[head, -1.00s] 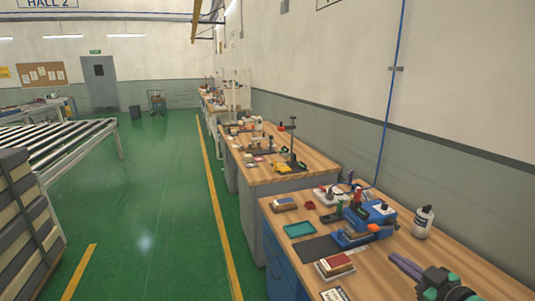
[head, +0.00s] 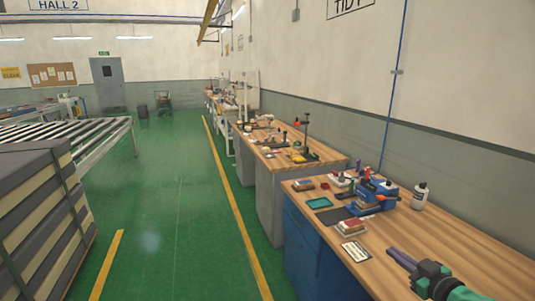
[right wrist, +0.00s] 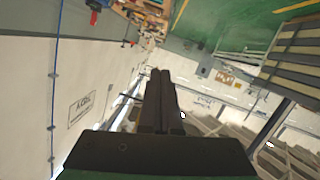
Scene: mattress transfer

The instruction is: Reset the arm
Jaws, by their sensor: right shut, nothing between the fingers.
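My right gripper (head: 402,258) shows at the lower right of the head view, over the wooden top of the nearest workbench (head: 470,232). Its two fingers lie together, shut, with nothing between them. The fingers also show in the middle of the right wrist view (right wrist: 160,100), pressed side by side and empty, with the hall seen tilted behind them. My left gripper is not in either view. A stack of dark and cream mattresses (head: 45,220) stands at the left edge of the head view.
More benches run back along the right wall. A roller conveyor (head: 95,142) stands at the left. The green floor (head: 175,210) between is clear.

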